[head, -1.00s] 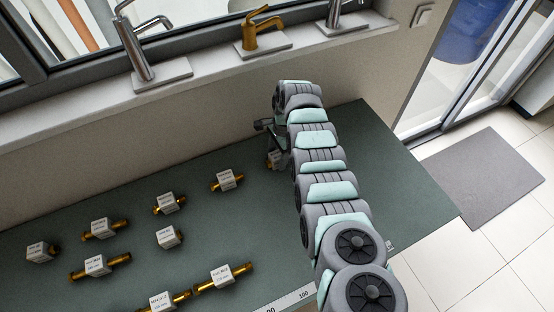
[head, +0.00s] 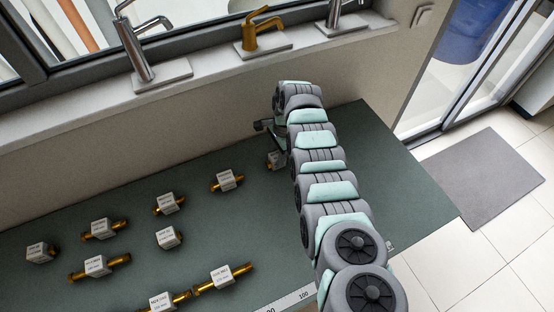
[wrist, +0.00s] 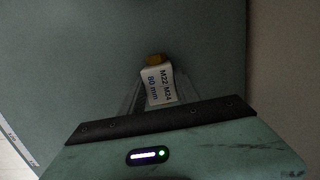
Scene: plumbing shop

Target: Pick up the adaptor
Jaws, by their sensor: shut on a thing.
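My gripper (wrist: 158,92) is shut on a brass adaptor that carries a white label block. In the wrist view the label (wrist: 158,86) reads "M22 M24 80 mm", and the adaptor's brass end (wrist: 154,59) shows beyond it. In the head view the held adaptor (head: 275,161) is at the back of the green bench, partly hidden by my arm. My gripper's jaws are mostly hidden there too. I cannot tell whether the adaptor touches the bench.
Several other labelled brass fittings lie on the bench to the left, the nearest being this one (head: 228,181). The wall (head: 200,125) rises close behind. Taps stand on the sill (head: 262,50). The bench's right part (head: 395,165) is bare.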

